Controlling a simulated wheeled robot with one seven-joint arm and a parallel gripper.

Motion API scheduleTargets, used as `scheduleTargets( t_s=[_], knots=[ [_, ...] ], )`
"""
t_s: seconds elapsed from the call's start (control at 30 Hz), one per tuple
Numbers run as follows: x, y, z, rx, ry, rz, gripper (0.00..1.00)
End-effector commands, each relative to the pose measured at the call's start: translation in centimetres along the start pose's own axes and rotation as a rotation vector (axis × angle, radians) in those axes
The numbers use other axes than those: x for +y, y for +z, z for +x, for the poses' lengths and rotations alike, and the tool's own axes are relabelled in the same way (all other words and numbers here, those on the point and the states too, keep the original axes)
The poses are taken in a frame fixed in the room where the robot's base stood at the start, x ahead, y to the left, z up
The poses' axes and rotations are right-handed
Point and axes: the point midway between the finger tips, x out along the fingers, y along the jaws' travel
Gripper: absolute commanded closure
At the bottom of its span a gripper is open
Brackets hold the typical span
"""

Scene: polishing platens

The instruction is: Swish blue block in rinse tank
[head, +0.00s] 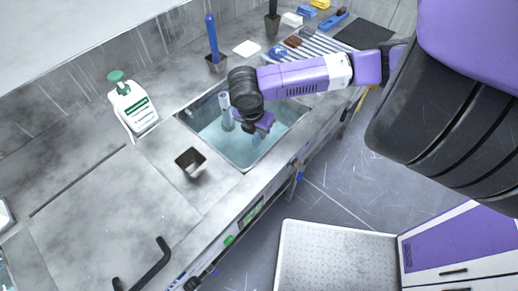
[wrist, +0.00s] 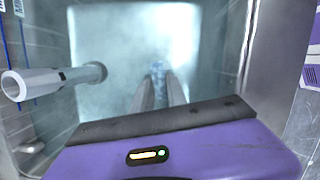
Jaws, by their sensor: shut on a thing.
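The rinse tank (head: 217,140) is a rectangular basin of pale blue water sunk in the grey counter, and its wall fills much of the wrist view (wrist: 228,65). My gripper (head: 262,128) reaches down into the tank. In the wrist view its two fingers (wrist: 159,82) point down toward the cloudy water and are shut on a small bluish thing. This is the blue block (wrist: 158,67), blurred by the water and partly hidden between the fingertips. In the head view my gripper and arm hide the block.
A grey spout (head: 226,110) stands at the tank's left side, close to my gripper; it also shows in the wrist view (wrist: 50,82). A soap bottle (head: 132,108) and dark cup (head: 190,163) stand left of the tank. A blue-handled tool (head: 212,40) stands behind it.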

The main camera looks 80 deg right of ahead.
Motion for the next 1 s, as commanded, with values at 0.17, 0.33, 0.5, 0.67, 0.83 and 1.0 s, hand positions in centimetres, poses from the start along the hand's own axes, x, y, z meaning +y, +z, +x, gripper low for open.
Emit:
scheduleTargets(
  t_s=[0.17,0.33,0.5,0.67,0.83,1.0],
  knots=[
    [0.0,-0.3,1.3,-0.001,-0.001,0.0,1.0],
    [0.0,-0.4,1.7,-0.001,0.0,0.0,1.0],
    [0.0,-0.4,1.6,-0.001,0.0,0.0,1.0],
    [0.0,-0.3,1.3,-0.001,0.0,0.0,1.0],
    [0.0,-0.1,0.3,0.0,0.001,0.0,1.0],
    [0.0,0.2,-0.6,0.0,0.0,0.0,1.0]
  ],
)
